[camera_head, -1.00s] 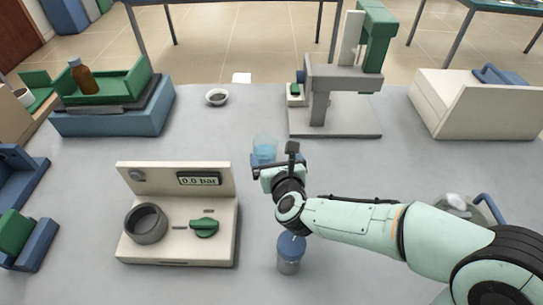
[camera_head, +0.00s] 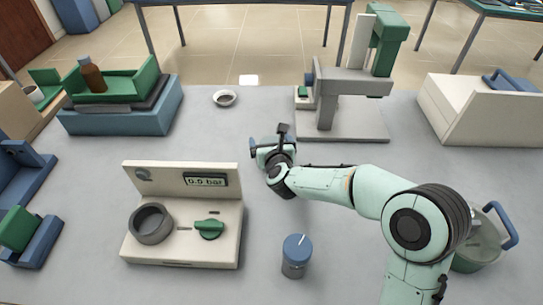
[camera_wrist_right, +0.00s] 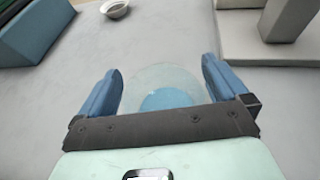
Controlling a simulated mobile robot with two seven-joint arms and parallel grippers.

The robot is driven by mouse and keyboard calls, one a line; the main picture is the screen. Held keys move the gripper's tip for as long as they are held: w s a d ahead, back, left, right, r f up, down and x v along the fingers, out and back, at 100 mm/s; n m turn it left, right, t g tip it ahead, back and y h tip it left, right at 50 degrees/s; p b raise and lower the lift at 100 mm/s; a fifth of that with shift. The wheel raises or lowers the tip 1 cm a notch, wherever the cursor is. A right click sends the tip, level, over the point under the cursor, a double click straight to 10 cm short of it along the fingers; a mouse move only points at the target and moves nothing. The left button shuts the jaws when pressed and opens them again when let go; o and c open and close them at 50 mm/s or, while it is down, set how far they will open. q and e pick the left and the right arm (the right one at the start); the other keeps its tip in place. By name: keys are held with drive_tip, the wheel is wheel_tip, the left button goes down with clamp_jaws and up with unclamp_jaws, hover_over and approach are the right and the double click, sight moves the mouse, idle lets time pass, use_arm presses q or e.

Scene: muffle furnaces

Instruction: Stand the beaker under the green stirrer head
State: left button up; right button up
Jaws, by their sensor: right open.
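The beaker (camera_wrist_right: 165,88) is clear glass with blue liquid, and it shows in the right wrist view between the two blue fingers of my right gripper (camera_wrist_right: 162,80). The fingers are open on either side of it, with slight gaps visible. In the head view my right gripper (camera_head: 270,144) is over the middle of the table and hides the beaker. The stirrer stand is grey, with a green head (camera_head: 390,45) high on its post and a flat grey base plate (camera_head: 350,130). It stands beyond and to the right of my gripper. My left gripper is not in view.
A white pressure unit (camera_head: 185,215) stands at the front left, and a blue-lidded jar (camera_head: 296,258) is near the front. A small dish (camera_head: 225,98) lies behind the gripper. A white box (camera_head: 485,110) is at right. Bare table lies between gripper and stirrer base.

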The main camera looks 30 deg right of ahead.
drive_tip(key=shift+r, duration=0.1)
drive_tip(key=c, duration=1.3)
